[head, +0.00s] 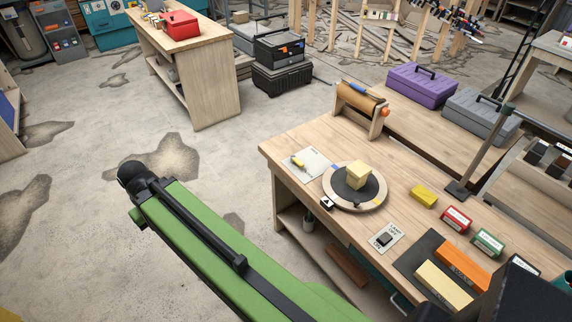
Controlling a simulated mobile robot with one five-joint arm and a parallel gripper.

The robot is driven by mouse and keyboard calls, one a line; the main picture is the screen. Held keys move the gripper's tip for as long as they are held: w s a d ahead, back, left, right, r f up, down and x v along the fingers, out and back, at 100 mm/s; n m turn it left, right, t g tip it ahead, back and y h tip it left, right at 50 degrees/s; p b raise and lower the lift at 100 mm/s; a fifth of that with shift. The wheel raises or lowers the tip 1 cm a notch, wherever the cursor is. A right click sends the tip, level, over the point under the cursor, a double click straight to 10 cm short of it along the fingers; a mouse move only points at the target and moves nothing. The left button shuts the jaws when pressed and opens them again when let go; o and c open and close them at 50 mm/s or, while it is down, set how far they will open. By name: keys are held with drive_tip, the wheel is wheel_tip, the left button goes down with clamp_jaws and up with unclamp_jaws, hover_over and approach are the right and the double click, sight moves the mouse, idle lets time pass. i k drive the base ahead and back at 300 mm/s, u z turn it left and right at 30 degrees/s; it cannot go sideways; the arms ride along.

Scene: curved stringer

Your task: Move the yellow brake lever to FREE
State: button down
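The yellow brake lever (297,162) is small and lies on a white plate (312,164) at the near left corner of the wooden workbench (285,146). Its handle looks slanted across the plate. The marks on the plate are too small to read, so I cannot tell which position it points to. Beside it, to the right, is a round turntable (342,199) with a pale wooden rim and dark top, carrying a pale yellow block (358,175). My green arm crosses the lower left, over the floor and apart from the lever. My gripper's fingertips are not in view.
A roller stand (377,131) stands behind the turntable. Open floor lies left.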

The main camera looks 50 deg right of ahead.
sight(294, 159)
drive_tip(key=i, duration=1)
drive_tip(key=u, duration=0.05)
